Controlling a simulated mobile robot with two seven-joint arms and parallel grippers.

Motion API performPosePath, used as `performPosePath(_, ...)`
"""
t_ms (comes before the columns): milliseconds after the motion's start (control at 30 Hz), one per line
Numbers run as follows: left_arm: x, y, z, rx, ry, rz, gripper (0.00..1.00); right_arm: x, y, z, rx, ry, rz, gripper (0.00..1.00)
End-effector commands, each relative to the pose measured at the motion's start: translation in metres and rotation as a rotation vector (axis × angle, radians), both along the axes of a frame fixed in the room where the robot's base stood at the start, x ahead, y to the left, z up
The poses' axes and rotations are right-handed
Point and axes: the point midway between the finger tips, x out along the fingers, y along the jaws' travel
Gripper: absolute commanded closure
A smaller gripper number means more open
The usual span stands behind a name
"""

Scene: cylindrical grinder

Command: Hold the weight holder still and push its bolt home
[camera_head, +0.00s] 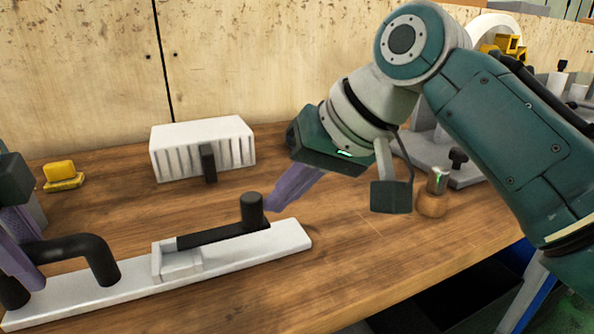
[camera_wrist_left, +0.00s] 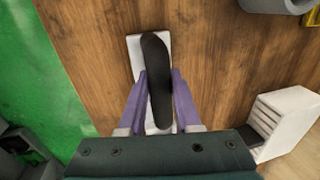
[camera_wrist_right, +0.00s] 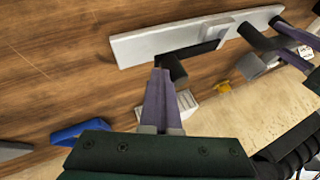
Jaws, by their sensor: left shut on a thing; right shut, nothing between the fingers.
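The weight holder is a long white plate (camera_head: 120,292) on the wooden bench, with a black arched handle (camera_head: 75,247) at its left end. Its black bolt (camera_head: 215,235) lies along the plate, with an upright knob (camera_head: 252,208) at the right end; its other end meets a white bracket (camera_head: 178,264). My left gripper (camera_wrist_left: 158,75) is shut on the handle, its fingers on either side; in the head view it is cut by the left edge. My right gripper (camera_head: 269,206) is shut and empty, its fingertips beside the knob; in the right wrist view the knob (camera_wrist_right: 176,70) is right next to them.
A white slotted block (camera_head: 203,146) with a black tab stands behind the plate. A small yellow piece (camera_head: 62,176) lies at the back left. A brown, metal-topped piece (camera_head: 433,200) stands at the right by a grey machine base. The bench's front edge is at the lower right.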

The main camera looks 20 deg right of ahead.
Motion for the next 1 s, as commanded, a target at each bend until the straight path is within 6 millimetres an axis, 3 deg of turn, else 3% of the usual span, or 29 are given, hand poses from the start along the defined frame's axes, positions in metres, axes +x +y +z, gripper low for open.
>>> performPosePath(200,0.000,-0.001,-0.001,-0.002,0.001,0.000,1.00,-0.009,-0.041,-0.001,-0.011,0.001,-0.010,1.00)
performPosePath(400,0.000,0.000,-0.001,-0.002,0.001,0.001,1.00,-0.032,-0.056,0.041,-0.012,-0.006,-0.007,1.00)
performPosePath(600,0.000,0.000,-0.001,-0.002,0.001,0.002,1.00,-0.049,-0.068,0.069,-0.010,-0.005,-0.008,1.00)
performPosePath(1000,0.000,0.000,-0.001,-0.001,0.002,0.002,1.00,-0.057,-0.073,0.080,-0.009,0.000,-0.008,1.00)
